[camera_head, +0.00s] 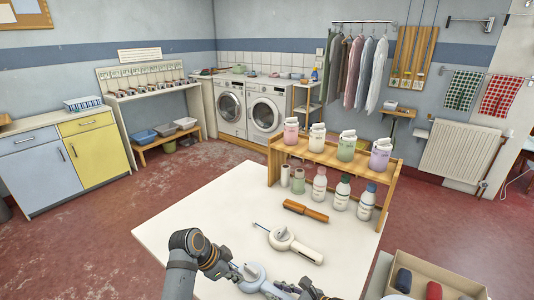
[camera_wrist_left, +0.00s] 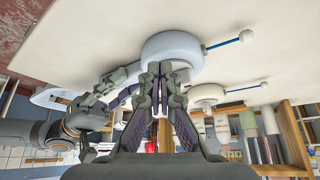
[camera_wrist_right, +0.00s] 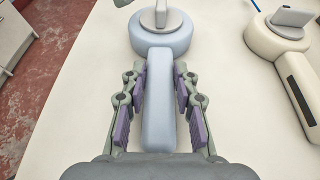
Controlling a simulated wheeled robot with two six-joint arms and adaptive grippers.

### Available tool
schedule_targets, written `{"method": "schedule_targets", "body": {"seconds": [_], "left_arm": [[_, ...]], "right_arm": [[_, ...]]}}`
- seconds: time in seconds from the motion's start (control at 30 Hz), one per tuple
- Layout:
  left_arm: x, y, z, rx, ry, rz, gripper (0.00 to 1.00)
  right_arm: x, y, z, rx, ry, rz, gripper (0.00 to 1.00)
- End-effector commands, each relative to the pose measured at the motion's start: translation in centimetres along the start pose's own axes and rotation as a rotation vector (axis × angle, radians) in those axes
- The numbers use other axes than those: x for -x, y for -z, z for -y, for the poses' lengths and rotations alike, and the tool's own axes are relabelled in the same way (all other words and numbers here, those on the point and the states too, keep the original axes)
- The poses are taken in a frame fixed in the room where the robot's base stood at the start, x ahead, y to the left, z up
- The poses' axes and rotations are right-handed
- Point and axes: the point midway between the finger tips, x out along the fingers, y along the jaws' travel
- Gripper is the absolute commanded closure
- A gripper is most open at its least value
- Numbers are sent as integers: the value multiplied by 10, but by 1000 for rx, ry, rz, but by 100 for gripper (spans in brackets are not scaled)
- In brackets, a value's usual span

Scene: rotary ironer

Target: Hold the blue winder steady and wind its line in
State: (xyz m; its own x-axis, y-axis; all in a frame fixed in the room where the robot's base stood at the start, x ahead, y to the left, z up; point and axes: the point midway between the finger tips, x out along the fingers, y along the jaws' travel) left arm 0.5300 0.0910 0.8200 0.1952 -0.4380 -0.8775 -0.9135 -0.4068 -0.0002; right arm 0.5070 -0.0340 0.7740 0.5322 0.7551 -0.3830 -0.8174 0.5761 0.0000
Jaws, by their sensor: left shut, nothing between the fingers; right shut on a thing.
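The blue winder (camera_head: 252,276) lies on the white table, a pale blue round drum with a straight handle (camera_wrist_right: 158,112). My right gripper (camera_wrist_right: 160,78) is shut on the handle, one finger on each side. A grey crank piece (camera_wrist_right: 161,18) sits on top of the drum. The left wrist view shows the drum (camera_wrist_left: 172,46) with a short blue line (camera_wrist_left: 219,44) running out to a white ball (camera_wrist_left: 246,36). My left gripper (camera_wrist_left: 162,72) is shut and empty close to the drum; I cannot tell whether it touches. Its fingers hide part of the drum.
A cream winder (camera_head: 284,238) lies just beyond on the table (camera_head: 190,220). Behind it are an orange-brown tool (camera_head: 306,212), several bottles (camera_head: 320,185) and a wooden shelf (camera_head: 330,160). A cardboard box (camera_head: 440,272) stands at lower right. The table's left part is clear.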

Motion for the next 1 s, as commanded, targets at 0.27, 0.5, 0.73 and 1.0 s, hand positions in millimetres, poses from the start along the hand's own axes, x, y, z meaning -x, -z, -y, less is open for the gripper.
{"method": "schedule_targets", "body": {"seconds": [0.27,0.5,0.73,1.0], "left_arm": [[0,1,0,0,0,0,100],[-1,3,2,0,0,0,100],[-2,5,3,0,0,0,100],[-4,8,4,0,-1,0,100]], "right_arm": [[0,0,0,0,0,0,100],[0,0,0,0,0,0,100],[0,0,0,0,0,0,100],[0,0,0,0,0,0,100]]}}
